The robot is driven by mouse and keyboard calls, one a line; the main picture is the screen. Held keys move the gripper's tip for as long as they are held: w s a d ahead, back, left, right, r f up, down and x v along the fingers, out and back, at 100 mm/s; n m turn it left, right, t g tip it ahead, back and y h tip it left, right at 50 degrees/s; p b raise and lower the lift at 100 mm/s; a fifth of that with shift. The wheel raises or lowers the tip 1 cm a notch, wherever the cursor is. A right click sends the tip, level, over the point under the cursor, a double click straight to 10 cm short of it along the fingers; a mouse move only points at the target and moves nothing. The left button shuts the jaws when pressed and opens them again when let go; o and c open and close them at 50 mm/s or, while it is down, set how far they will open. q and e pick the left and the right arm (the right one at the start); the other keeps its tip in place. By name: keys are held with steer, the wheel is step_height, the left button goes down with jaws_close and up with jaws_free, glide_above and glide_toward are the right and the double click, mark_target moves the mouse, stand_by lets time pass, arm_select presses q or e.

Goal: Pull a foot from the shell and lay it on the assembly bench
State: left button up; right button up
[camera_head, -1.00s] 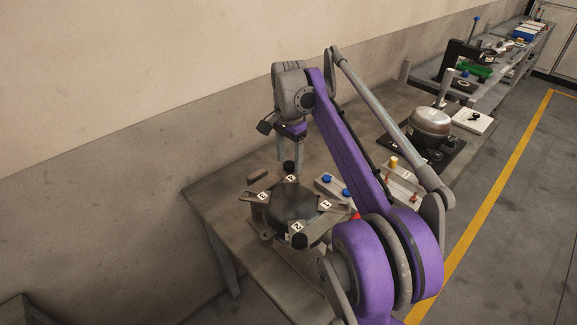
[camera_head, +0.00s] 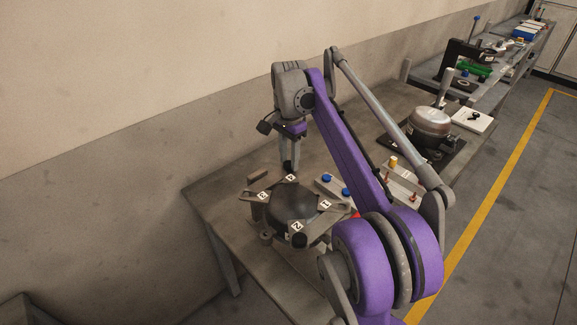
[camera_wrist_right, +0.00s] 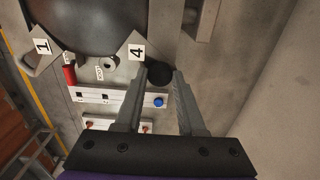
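The shell (camera_head: 292,204) stands on the assembly bench (camera_head: 210,205), a dark rounded body with bracket arms marked 1 to 4. A black foot (camera_wrist_right: 160,74) sits at the end of arm 4, and another black foot (camera_head: 300,240) sits by arm 2. My right gripper (camera_head: 289,168) points down at arm 4. In the right wrist view its fingertips (camera_wrist_right: 165,72) stand on either side of the foot and appear closed against it. The foot is still at the arm's end; its underside is hidden. My left gripper is out of view.
A pale rack with blue caps (camera_head: 327,179) stands right of the shell, partly behind my purple right arm. A metal dome (camera_head: 430,122) on a dark base is farther along. The bench's left part is clear. A wall runs behind.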

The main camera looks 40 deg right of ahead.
mark_target(289, 163)
jaws_close()
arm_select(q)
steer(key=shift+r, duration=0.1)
arm_select(e)
steer(key=shift+r, duration=0.15)
stand_by(0.8)
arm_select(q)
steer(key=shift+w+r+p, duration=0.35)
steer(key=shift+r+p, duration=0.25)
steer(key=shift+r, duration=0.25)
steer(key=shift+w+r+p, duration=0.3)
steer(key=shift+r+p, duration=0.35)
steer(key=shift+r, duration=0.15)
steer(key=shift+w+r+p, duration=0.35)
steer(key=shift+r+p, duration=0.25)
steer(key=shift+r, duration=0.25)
arm_select(e)
steer(key=shift+r, duration=2.9)
